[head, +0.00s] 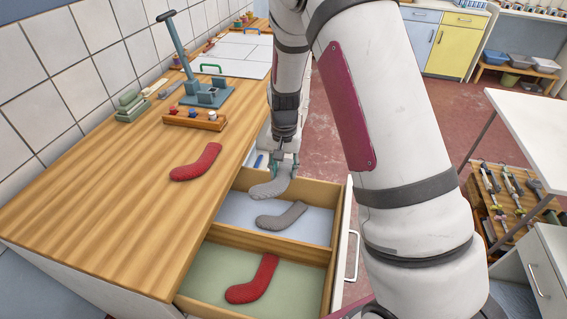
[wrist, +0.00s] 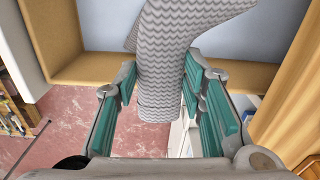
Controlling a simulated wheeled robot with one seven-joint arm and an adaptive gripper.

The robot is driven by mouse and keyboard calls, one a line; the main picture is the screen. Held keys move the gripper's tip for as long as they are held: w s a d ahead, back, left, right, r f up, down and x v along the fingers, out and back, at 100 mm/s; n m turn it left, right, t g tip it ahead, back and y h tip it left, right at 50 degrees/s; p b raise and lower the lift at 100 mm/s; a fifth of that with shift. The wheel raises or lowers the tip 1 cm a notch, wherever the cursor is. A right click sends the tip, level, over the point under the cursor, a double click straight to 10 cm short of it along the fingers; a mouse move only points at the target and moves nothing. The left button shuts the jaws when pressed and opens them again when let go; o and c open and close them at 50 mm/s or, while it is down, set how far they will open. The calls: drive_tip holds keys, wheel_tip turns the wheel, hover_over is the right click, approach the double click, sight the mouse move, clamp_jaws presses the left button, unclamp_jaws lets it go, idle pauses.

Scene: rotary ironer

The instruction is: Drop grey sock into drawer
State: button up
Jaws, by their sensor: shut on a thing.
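My gripper (head: 284,160) is shut on a grey sock (head: 270,188), which hangs over the back part of the open wooden drawer (head: 336,258). In the wrist view this patterned grey sock (wrist: 168,55) sits between the teal finger pads, with the drawer's pale blue floor behind it. A second grey sock (head: 283,216) lies in the pale blue compartment. A red sock (head: 254,279) lies in the green compartment nearer me, across a wooden divider. Whether the held sock touches the drawer is hard to tell.
Another red sock (head: 196,162) lies on the wooden counter (head: 110,215) left of the drawer. A small wooden tray (head: 196,119) and a blue-grey lever press (head: 205,93) stand farther back. A white table (head: 530,125) and a tool rack (head: 505,200) are at right.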

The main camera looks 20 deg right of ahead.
drive_tip(key=shift+a+f+b, duration=0.1)
drive_tip(key=shift+f+b, duration=0.2)
drive_tip(key=shift+f, duration=0.7)
drive_tip(key=o, duration=0.9)
drive_tip(key=shift+c, duration=0.2)
drive_tip(key=shift+r, duration=0.1)
wheel_tip(320, 180, up, 10)
drive_tip(key=shift+r, duration=0.95)
